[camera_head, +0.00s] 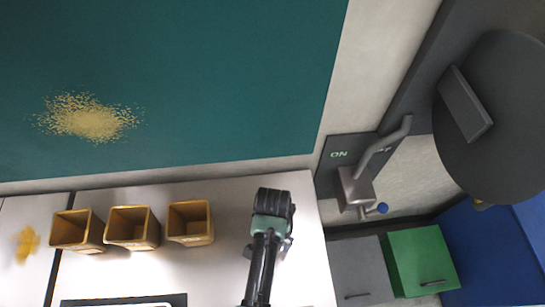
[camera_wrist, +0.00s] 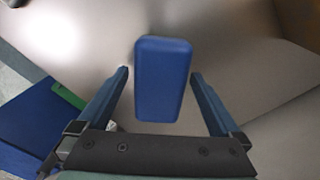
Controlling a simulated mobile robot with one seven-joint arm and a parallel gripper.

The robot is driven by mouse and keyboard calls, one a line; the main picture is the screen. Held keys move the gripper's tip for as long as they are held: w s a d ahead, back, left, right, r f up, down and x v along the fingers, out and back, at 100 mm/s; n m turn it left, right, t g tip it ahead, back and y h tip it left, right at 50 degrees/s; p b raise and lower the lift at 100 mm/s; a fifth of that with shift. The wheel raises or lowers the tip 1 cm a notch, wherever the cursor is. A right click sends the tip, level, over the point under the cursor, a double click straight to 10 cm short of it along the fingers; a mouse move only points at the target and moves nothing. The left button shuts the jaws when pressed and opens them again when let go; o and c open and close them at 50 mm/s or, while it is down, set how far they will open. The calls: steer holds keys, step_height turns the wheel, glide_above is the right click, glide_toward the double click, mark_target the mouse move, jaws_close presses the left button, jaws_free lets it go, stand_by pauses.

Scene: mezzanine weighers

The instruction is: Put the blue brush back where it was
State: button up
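A blue block-shaped thing (camera_wrist: 162,82), which looks like the blue brush, fills most of the space between the fingertips of my gripper (camera_wrist: 160,76) in the wrist view. A narrow gap shows beside the left finger. The right fingertip is very close to its edge. I cannot tell whether the fingers press on it, and no bristles show. In the head view my gripper (camera_head: 272,203) is over the pale bench (camera_head: 225,262), right of the bins. There the brush is not visible, perhaps hidden by my gripper.
Three open yellow-brown bins (camera_head: 77,231) (camera_head: 132,228) (camera_head: 190,223) stand in a row on the bench. A grain pile (camera_head: 90,119) lies on the teal surface (camera_head: 230,70). At right are an ON-marked lever (camera_head: 383,143), a dark round part (camera_head: 505,120), and green (camera_head: 420,260) and blue (camera_head: 490,255) boxes.

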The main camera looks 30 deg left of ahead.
steer(key=shift+r+b, duration=0.4)
steer(key=shift+r, duration=3.5)
